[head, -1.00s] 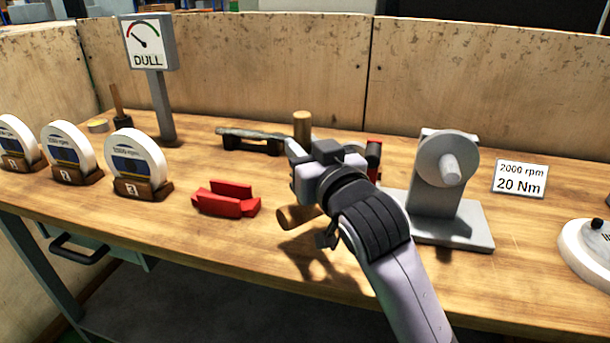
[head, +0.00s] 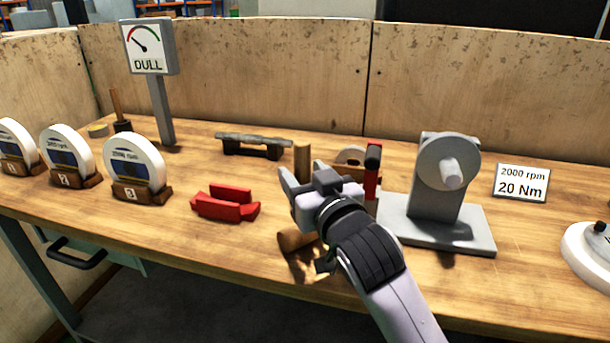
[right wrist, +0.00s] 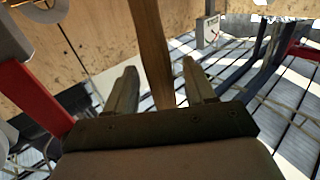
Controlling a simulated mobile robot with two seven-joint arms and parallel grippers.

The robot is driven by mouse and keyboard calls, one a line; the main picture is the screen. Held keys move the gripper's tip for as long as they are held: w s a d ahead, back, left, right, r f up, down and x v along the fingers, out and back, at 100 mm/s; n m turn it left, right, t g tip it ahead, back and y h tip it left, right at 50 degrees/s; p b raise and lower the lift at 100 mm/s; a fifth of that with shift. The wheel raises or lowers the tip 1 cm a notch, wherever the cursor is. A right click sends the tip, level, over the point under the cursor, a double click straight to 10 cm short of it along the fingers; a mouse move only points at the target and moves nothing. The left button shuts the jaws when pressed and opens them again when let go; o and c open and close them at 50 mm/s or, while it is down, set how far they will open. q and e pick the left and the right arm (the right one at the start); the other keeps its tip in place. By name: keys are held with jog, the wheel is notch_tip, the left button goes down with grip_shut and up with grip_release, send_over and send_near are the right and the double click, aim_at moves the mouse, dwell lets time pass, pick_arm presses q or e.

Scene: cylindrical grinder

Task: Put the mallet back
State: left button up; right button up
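The wooden mallet stands upright with its handle (head: 302,163) pointing up and its round head (head: 297,240) low at the table surface. The middle of it is hidden behind my right gripper (head: 303,182). In the right wrist view the handle (right wrist: 152,45) runs between the two fingers (right wrist: 160,85), with a visible gap on either side, so the gripper is open around it. Whether the head fully rests on the table is hard to tell. My left gripper is out of view.
Red blocks (head: 225,204) lie to the left. A dark rack (head: 253,144) is behind. Numbered discs (head: 134,165) stand farther left. The front middle table is clear.

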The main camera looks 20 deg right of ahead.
jog(key=shift+r, duration=0.1)
jog(key=shift+r, duration=0.1)
pick_arm(q)
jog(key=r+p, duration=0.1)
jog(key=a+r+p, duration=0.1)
jog(key=p, duration=0.1)
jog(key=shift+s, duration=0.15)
pick_arm(e)
jog(key=s, duration=1.2)
jog(key=shift+d, duration=0.45)
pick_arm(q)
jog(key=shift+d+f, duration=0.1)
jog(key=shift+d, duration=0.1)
